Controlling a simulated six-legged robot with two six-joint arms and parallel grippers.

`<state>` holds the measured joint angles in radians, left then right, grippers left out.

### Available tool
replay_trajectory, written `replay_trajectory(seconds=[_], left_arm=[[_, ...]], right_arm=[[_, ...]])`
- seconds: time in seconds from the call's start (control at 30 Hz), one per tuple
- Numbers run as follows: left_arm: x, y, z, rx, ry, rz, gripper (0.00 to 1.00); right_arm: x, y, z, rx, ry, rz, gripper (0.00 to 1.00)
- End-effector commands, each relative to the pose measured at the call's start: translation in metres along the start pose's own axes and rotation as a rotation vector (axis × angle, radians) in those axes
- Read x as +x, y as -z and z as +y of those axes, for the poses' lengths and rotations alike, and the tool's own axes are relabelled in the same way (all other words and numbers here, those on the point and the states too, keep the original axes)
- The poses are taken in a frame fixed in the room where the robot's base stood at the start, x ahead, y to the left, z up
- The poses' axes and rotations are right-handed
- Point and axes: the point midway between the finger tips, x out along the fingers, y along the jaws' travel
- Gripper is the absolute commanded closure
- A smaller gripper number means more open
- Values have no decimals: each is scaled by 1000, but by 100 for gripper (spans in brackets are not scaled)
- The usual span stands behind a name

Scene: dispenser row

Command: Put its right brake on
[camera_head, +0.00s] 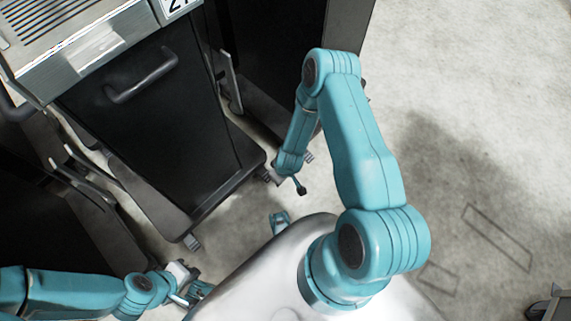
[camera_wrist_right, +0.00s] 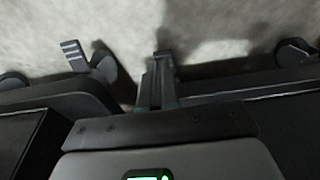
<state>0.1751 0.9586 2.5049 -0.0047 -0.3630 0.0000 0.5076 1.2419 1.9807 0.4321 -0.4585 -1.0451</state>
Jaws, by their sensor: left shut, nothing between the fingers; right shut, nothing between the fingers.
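A black dispenser cart (camera_head: 150,115) with a metal top stands at the left of the head view. Its right front caster (camera_head: 265,174) is at the lower right corner, and its left front caster (camera_head: 192,242) is nearer me. My right gripper (camera_head: 298,187) is shut and empty, low beside the right caster. In the right wrist view its fingers (camera_wrist_right: 157,85) point to the floor between two casters. A grey ribbed brake pedal (camera_wrist_right: 75,56) sticks out left of them, apart from the fingers. Whether it is pressed is unclear. My left gripper (camera_head: 188,284) is shut and empty at the bottom.
A second dark unit (camera_head: 275,60) stands close on the right of the cart, with a narrow gap between. Another dark unit (camera_head: 50,215) is at the left. In the wrist view another caster (camera_wrist_right: 294,51) is at the right. Open floor (camera_head: 475,120) lies to the right.

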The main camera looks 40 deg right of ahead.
Motion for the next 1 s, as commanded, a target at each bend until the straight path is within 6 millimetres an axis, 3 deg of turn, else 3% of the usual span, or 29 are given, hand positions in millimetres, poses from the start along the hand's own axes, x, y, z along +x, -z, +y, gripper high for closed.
replay_trajectory(seconds=[0.03,0.23,0.87,1.0], left_arm=[[-7,0,2,0,0,1,100],[-13,0,4,-1,0,1,100],[-13,0,4,-1,0,1,100],[-13,0,4,-1,0,1,100]], right_arm=[[-12,-4,0,2,0,-1,100],[-31,-15,0,2,-1,0,100],[-34,-18,0,1,0,0,100],[-40,-2,-7,-37,-2,26,100]])
